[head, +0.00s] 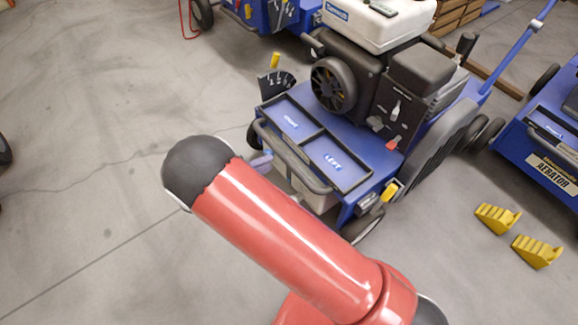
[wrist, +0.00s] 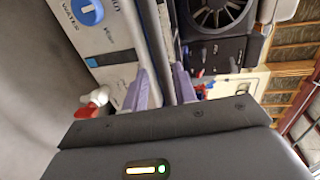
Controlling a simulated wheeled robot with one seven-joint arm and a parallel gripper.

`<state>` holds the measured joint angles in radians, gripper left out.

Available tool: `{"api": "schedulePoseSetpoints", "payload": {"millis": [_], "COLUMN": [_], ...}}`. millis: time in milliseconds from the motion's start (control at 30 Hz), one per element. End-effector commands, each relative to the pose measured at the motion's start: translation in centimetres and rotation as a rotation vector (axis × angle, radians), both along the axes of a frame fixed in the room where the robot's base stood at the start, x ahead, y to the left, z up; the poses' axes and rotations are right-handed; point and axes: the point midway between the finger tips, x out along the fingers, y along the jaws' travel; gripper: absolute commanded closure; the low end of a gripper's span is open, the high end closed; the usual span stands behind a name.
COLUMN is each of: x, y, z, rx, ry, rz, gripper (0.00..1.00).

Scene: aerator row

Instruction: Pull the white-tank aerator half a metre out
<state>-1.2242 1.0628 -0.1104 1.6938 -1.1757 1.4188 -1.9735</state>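The white-tank aerator (head: 365,140) stands in the middle of the head view. It has a blue body, a dark engine and a white tank (head: 375,22) on top. A grey tube handle (head: 290,158) runs across its front edge. My gripper's purple fingers show beside that handle in the head view (head: 262,160), mostly hidden by my red arm. In the wrist view my gripper (wrist: 162,85) has its two fingers close together, on either side of a dark bar (wrist: 155,35) that fills the gap. The bar appears to be the front handle.
Two yellow chocks (head: 497,218) (head: 537,251) lie on the floor at right. Another blue aerator (head: 545,150) stands at the right edge, one (head: 262,12) at the back. The wrist view shows a white container with a blue cap (wrist: 87,12) and red valve (wrist: 85,112).

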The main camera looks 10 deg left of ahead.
Motion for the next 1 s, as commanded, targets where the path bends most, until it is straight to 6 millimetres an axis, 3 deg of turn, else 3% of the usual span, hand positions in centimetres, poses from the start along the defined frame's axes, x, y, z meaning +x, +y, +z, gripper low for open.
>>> {"api": "schedulePoseSetpoints", "payload": {"millis": [433, 833, 1000], "x": [4.8, 5.5, 5.5], "y": [-4.1, -4.8, -4.7], "z": [-1.2, -1.4, -1.4], "rx": [0.000, 0.001, 0.001], "ry": [0.000, 0.001, 0.001], "rz": [-0.002, -0.001, -0.001], "gripper": [0.72, 0.72, 0.93]}}
